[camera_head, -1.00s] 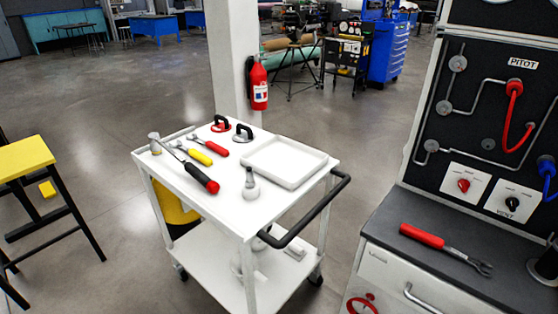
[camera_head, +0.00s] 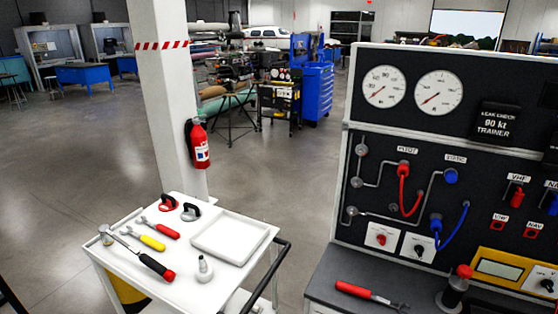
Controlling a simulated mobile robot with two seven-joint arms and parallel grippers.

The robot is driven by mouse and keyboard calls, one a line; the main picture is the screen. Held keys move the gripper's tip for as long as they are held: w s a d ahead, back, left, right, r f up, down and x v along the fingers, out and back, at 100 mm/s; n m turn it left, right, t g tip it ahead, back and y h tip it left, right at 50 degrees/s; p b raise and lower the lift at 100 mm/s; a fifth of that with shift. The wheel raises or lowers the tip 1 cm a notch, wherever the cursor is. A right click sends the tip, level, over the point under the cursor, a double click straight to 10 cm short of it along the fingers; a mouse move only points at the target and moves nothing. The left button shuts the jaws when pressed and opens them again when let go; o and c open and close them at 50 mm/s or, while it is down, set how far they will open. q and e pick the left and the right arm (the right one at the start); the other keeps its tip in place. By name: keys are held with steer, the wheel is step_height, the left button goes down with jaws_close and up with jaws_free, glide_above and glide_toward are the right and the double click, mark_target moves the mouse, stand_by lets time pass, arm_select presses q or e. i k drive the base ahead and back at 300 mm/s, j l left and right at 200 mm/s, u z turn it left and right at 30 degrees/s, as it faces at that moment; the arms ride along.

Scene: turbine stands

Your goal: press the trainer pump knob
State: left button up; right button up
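The trainer panel (camera_head: 420,135) stands at the right, with two round white gauges and a dark label reading 90 kt TRAINER. On the grey bench top (camera_head: 335,272) before it stands a dark cylinder with a red knob on top (camera_head: 464,271), which looks like the pump knob. It is upright, and nothing touches the knob. A red rotary knob (camera_head: 381,239) and a black rotary knob (camera_head: 418,249) sit on white plates low on the panel. Neither of my grippers is in view.
A red-handled wrench (camera_head: 368,295) lies on the bench left of the cylinder. A yellow meter (camera_head: 505,271) stands right of it. A white cart (camera_head: 180,289) with tools and a tray is at lower left. A pillar with a fire extinguisher (camera_head: 198,145) stands behind.

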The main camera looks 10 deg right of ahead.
mark_target(463, 271)
steer(key=l+z, duration=0.1)
steer(key=z, duration=0.8)
steer(key=l+z, duration=0.15)
steer(key=z, duration=0.35)
steer(key=l+z, duration=0.1)
steer(key=z, duration=0.35)
